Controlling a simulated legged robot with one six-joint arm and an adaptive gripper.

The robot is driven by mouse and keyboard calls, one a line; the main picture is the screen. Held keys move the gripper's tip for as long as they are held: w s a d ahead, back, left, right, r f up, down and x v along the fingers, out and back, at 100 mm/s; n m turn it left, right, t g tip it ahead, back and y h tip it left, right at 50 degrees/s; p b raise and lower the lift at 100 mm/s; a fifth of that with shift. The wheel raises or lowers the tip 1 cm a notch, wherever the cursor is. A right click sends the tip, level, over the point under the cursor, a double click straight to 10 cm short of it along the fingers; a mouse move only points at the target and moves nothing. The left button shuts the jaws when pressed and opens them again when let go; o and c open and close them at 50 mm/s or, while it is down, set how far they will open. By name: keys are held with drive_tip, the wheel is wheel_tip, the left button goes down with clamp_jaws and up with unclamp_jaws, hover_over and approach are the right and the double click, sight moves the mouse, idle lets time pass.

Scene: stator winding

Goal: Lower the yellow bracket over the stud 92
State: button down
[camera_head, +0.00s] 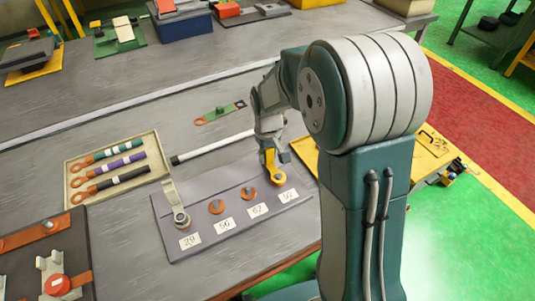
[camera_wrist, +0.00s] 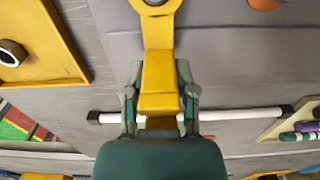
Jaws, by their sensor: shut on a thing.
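My gripper (camera_head: 271,146) is shut on the yellow bracket (camera_head: 275,170) at the right end of the grey stud board (camera_head: 232,240). In the wrist view the yellow bracket (camera_wrist: 158,70) stands between the two fingers, its ring at the top edge, partly cut off. In the head view the ring is low, just behind the label 92 (camera_head: 289,195). The stud 92 itself is hidden by the bracket, so I cannot tell whether the ring is around it or above it.
A white rod (camera_head: 212,147) lies behind the board. A tray (camera_head: 72,184) of colored handled parts is at left, a yellow plate (camera_head: 428,155) at right.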

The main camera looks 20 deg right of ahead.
drive_tip(key=shift+f, duration=0.3)
idle(0.4)
drive_tip(key=shift+c, duration=1.7)
unclamp_jaws()
drive_tip(key=shift+r, duration=3.5)
